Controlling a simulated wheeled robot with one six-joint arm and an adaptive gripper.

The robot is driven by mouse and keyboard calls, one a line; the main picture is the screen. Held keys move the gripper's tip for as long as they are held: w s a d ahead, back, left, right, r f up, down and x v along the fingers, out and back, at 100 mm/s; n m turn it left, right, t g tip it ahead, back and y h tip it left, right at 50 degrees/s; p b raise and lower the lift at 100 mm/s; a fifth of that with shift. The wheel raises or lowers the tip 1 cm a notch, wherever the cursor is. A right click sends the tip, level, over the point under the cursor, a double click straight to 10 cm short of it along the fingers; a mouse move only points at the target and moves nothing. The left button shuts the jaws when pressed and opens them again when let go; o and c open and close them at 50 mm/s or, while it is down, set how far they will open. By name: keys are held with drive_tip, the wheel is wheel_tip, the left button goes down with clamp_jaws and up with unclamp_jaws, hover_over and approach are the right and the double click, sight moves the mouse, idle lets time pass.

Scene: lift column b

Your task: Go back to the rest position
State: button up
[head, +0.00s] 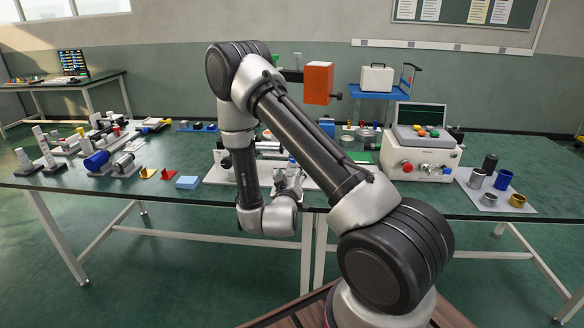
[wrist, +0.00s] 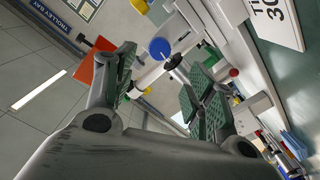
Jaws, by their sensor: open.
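My gripper (head: 288,182) is low in the middle of the head view, at the near side of the green-topped table (head: 240,200). My own arm partly hides it there. In the wrist view my gripper (wrist: 163,85) shows two green-padded fingers spread wide apart. It is open, and I see nothing held between the pads. A blue disc (wrist: 160,48) and a dark knob show beyond the fingers; I cannot tell how far off they are.
A cream instrument (head: 420,155) with coloured knobs stands right of my arm. A mat (head: 490,190) holding several cylinders lies at the far right. An orange block (head: 318,83) hangs above the table. A light blue block (head: 187,182) and several cylinders on stands are to the left.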

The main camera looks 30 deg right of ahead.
drive_tip(key=shift+s+a, duration=0.25)
drive_tip(key=shift+s, duration=0.15)
drive_tip(key=w+a+r+m+g+y, duration=0.2)
drive_tip(key=w+a+r+g+y, duration=0.15)
drive_tip(key=r+y, duration=0.35)
drive_tip(key=s+a+r+n+y, duration=0.1)
drive_tip(key=s+a+r+y, duration=0.3)
drive_tip(key=r, duration=0.5)
drive_tip(key=s+d+r+g, duration=0.1)
drive_tip(key=s+r+g, duration=0.1)
drive_tip(key=s, duration=0.8)
drive_tip(key=s+d+r+n+g, duration=0.1)
drive_tip(key=s+d+r+g, duration=0.1)
drive_tip(key=s, duration=0.8)
drive_tip(key=s+d+r+g+h, duration=0.1)
drive_tip(key=s+r+g, duration=0.2)
drive_tip(key=s, duration=0.7)
drive_tip(key=shift+d+r+n, duration=0.15)
drive_tip(key=shift+r+n, duration=0.25)
drive_tip(key=shift+r, duration=0.3)
